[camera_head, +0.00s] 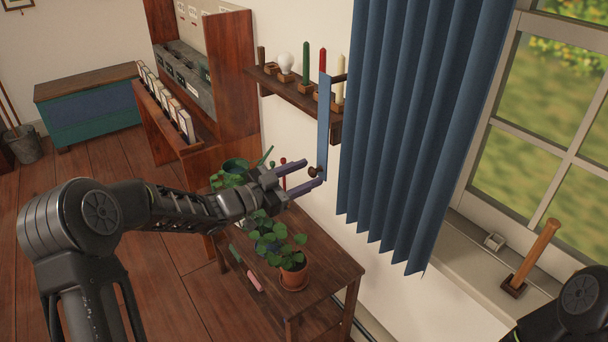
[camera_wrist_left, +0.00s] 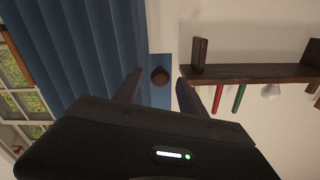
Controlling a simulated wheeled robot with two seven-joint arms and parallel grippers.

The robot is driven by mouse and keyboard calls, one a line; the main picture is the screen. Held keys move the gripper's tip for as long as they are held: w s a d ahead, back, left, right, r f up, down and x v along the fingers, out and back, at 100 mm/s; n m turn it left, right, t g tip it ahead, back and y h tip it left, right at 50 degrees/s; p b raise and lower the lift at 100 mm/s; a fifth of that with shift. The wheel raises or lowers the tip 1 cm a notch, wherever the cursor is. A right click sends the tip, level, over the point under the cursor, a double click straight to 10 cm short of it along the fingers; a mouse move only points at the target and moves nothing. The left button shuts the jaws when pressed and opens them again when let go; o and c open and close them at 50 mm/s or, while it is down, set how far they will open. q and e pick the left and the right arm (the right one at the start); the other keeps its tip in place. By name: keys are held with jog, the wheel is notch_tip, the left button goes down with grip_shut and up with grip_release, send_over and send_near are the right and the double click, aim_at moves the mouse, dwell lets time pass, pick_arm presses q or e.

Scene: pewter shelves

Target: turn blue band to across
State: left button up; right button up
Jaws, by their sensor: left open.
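The blue band (camera_head: 323,125) is a flat strip that hangs upright beside the curtain, in front of the shelf's right end. A dark brown knob (camera_head: 314,172) sits near its lower end. In the left wrist view the band (camera_wrist_left: 160,60) and the round knob (camera_wrist_left: 160,76) show between the fingers. My left gripper (camera_head: 313,173) is open, with its fingertips on either side of the knob; I cannot tell if they touch it. The left gripper (camera_wrist_left: 159,82) also shows in its wrist view. My right gripper is out of view.
The blue curtain (camera_head: 410,130) hangs right next to the band. A wall shelf (camera_head: 292,95) holds candles and a bulb. Below my left gripper, a wooden table (camera_head: 325,287) bears potted plants (camera_head: 294,275). The window sill (camera_head: 470,260) is at the right.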

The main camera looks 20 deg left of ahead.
pick_arm(q)
jog(key=shift+c, duration=0.2)
grip_shut()
dwell(1.1)
